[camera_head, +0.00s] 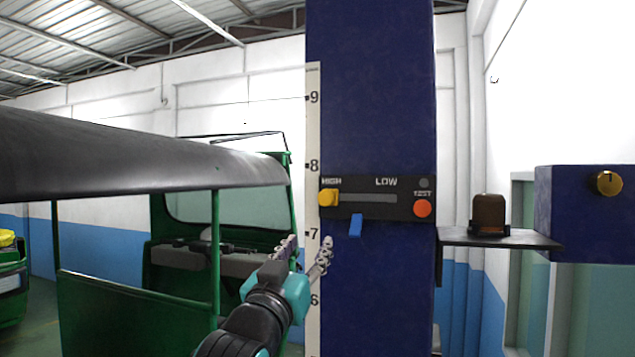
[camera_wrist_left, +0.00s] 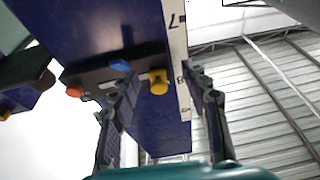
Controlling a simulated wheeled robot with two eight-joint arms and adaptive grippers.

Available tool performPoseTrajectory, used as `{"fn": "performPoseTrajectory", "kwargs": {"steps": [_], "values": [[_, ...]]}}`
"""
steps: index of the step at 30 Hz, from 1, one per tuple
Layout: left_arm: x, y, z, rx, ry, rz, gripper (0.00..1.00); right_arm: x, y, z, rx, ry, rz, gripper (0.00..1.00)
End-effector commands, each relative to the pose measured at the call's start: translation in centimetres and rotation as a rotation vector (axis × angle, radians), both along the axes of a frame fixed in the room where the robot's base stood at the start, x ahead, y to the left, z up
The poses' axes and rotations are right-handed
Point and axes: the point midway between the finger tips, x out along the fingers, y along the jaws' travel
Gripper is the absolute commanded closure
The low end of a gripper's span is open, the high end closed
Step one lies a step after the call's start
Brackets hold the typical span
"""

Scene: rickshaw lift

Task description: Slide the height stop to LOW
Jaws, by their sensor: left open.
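The height stop is a yellow knob (camera_head: 328,198) at the left, HIGH end of a slot in the black panel (camera_head: 388,210) on the blue post. The LOW label is to the right, above the slot. In the left wrist view the yellow knob (camera_wrist_left: 158,82) shows between the fingers, farther off. My left gripper (camera_head: 308,252) is open and empty, below and left of the knob, apart from it. Its fingers also show in the left wrist view (camera_wrist_left: 160,100). My right gripper is not in view.
An orange TEST button (camera_head: 422,208) and a blue tab (camera_head: 356,225) sit near the slot. A shelf (camera_head: 500,240) with a brown lamp (camera_head: 488,213) juts out right of the blue post (camera_head: 375,90). A green rickshaw (camera_head: 130,300) with a black roof stands at left.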

Motion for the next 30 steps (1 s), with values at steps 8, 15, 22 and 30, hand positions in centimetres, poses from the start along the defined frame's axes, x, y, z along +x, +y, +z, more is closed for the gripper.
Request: {"fn": "performPoseTrajectory", "kwargs": {"steps": [8, 15, 22, 30], "values": [[0.4, -1.5, 5.9, -0.022, -0.087, -0.033, 0.54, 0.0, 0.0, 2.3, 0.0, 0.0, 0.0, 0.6], [3.8, -2.6, 7.4, -0.022, -0.085, -0.032, 0.54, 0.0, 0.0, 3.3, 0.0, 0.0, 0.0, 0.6], [6.1, -3.3, 8.3, -0.022, -0.084, -0.031, 0.54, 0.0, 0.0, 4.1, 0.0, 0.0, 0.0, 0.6], [6.5, -3.4, 8.3, -0.021, -0.083, -0.031, 0.54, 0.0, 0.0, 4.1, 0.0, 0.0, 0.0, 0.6]]}}
